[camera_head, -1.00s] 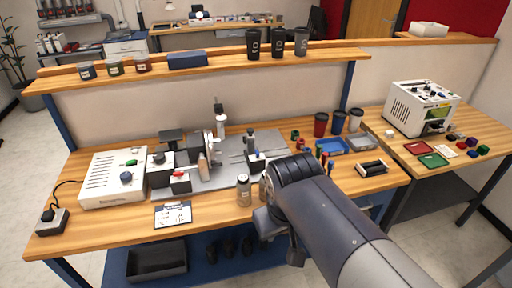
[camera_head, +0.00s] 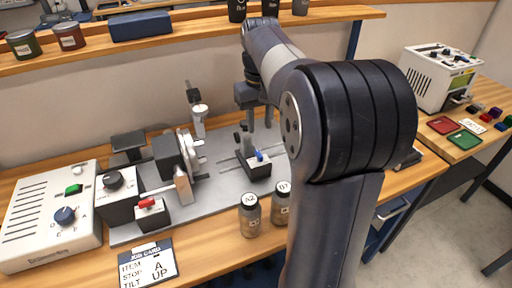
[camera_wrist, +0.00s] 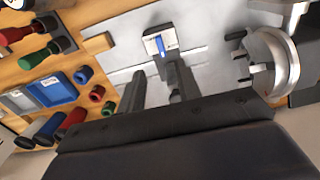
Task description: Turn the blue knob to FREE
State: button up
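A small blue knob (camera_head: 259,155), lever-shaped, sits on the dark sliding block on the grey plate of the marking machine. In the wrist view the blue knob (camera_wrist: 161,45) lies on a white label just beyond my fingertips; the lettering is unreadable. My gripper (camera_wrist: 157,72) shows two dark fingers apart with nothing between them. In the head view my gripper (camera_head: 254,108) hangs above and behind the block, partly hidden by my arm. Another blue knob (camera_head: 65,215), round, is on the white control box (camera_head: 30,225) at left, with letters around it.
A chuck (camera_head: 188,155) stands left of the block; it also shows at right in the wrist view (camera_wrist: 270,62). Two labelled jars (camera_head: 250,215) stand in front. A job card (camera_head: 147,264) lies at front left. The shelf (camera_head: 200,38) runs behind.

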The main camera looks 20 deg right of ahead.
aim_at(260, 154)
notch_tip(260, 154, down, 10)
jog(key=shift+s+r+b, duration=0.1)
jog(key=shift+b, duration=0.65)
grip_shut()
